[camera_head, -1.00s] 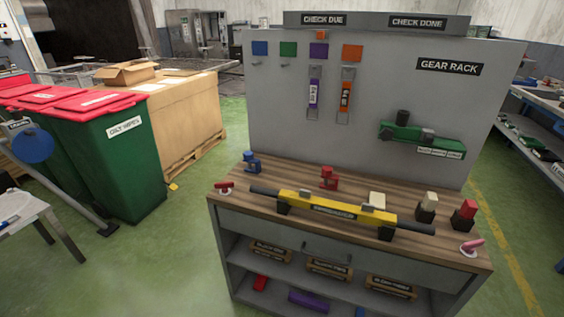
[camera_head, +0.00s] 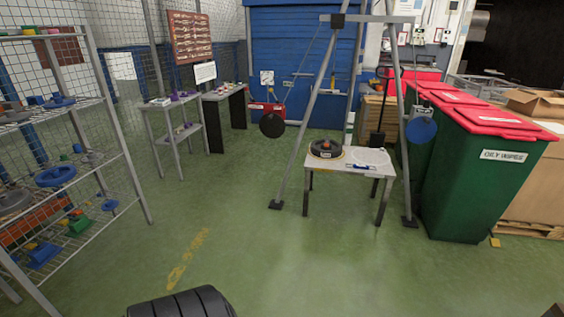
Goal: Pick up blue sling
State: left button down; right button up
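I cannot make out a blue sling for certain in this view. A small white table (camera_head: 336,169) stands under a grey A-frame (camera_head: 310,110). A dark round piece with a red part (camera_head: 326,149) sits on it, beside a flat white disc (camera_head: 370,156). A small dark-bluish item lies at the table's front edge, too small to identify. Neither of my grippers shows.
A wire shelf (camera_head: 75,130) with several coloured parts stands on the left. Green bins with red lids (camera_head: 470,170) and a cardboard box (camera_head: 537,103) stand on the right. A black ribbed shape (camera_head: 182,304) is at the bottom edge. The green floor between is open.

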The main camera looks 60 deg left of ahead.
aim_at(358, 167)
jog(key=u, duration=1.2)
